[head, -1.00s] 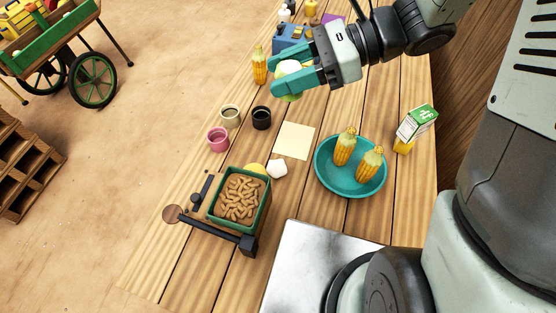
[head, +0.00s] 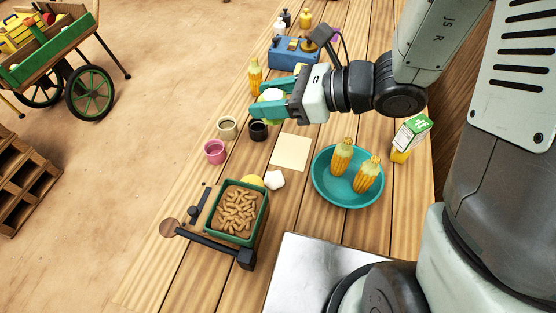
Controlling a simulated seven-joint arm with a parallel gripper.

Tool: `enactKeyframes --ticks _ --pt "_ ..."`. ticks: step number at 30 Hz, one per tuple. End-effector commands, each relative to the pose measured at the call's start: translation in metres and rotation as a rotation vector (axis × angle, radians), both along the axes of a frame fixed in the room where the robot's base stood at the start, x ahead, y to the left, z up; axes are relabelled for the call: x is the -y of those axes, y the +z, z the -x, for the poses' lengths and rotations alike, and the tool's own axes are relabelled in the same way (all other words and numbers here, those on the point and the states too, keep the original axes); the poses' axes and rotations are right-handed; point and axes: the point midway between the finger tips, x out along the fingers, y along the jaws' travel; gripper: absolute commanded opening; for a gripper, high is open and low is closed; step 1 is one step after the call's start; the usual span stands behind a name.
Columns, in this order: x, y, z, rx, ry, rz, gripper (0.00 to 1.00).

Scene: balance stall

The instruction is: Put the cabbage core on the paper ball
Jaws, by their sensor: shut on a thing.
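My gripper (head: 265,100) is shut on the cabbage core (head: 272,95), a pale white and green lump that shows between the teal fingers. It is held above the far-left part of the table, near the dark cup; the fingers hide part of it. The paper ball (head: 275,180) is a small white crumpled lump on the table, beside the green-rimmed box and nearer to me than the gripper. Nothing lies on top of it.
A balance with a green box (head: 264,210) of brown pieces stands left of the paper ball, with a yellow thing (head: 252,181) between. A cream sheet (head: 291,152), pink cup (head: 215,151), beige cup (head: 227,127), dark cup (head: 258,131), teal bowl (head: 335,197) with corn and carton (head: 410,138) stand around.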

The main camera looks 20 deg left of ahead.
Motion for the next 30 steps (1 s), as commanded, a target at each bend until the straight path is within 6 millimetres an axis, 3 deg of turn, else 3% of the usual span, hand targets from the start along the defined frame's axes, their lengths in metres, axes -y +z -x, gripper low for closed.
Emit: enactKeyframes --ticks 9,17,24,30 --pt "0.000 -0.078 0.001 -0.007 0.001 0.002 0.19" --pt "0.000 -0.110 0.000 -0.002 0.001 0.000 0.19" --pt "0.000 -0.150 0.001 -0.002 0.002 0.000 0.19" --pt "0.000 -0.168 0.000 0.001 0.001 -0.001 0.19"
